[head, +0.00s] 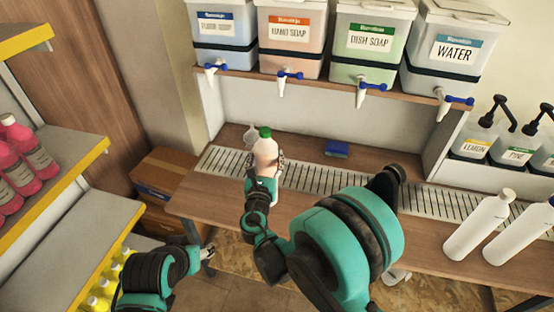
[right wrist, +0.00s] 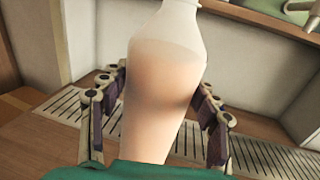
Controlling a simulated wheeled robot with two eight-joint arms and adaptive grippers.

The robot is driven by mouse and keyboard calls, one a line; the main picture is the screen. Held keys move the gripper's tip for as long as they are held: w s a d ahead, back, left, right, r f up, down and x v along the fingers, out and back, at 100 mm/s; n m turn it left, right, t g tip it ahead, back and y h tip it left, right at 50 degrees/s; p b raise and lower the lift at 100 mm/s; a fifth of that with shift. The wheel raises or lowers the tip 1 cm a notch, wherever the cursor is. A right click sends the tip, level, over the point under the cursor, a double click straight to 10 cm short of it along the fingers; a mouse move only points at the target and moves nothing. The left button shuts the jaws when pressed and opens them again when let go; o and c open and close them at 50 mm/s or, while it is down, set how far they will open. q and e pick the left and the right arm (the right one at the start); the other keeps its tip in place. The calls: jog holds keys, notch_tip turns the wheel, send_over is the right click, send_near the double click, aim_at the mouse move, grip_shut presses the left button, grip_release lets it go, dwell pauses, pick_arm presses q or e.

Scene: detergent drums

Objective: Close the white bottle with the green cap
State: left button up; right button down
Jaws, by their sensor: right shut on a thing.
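A white translucent bottle (head: 265,157) with pinkish-orange liquid inside stands upright above the drain grating in the head view. A green cap (head: 264,132) shows at its top; I cannot tell whether it is tight. My right gripper (head: 264,172) is shut around the bottle's body. In the right wrist view its fingers (right wrist: 160,95) flank the bottle (right wrist: 165,75), whose top is cut off by the frame. My left gripper (head: 206,250) is low at the left, below the counter's front edge and away from the bottle; its jaw opening is too small to make out.
A small clear object (head: 250,136) stands just left of the bottle. Soap drums with taps line the shelf (head: 330,82) above. Two white bottles (head: 478,226) stand at the right. Pink bottles (head: 22,155) fill the left shelf.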

jog(key=shift+a, duration=0.1)
jog(key=shift+f, duration=0.1)
notch_tip(320, 180, down, 4)
jog(key=shift+w+f+b, duration=0.1)
jog(key=shift+b, duration=1.05)
jog(key=shift+c, duration=2.1)
grip_release()
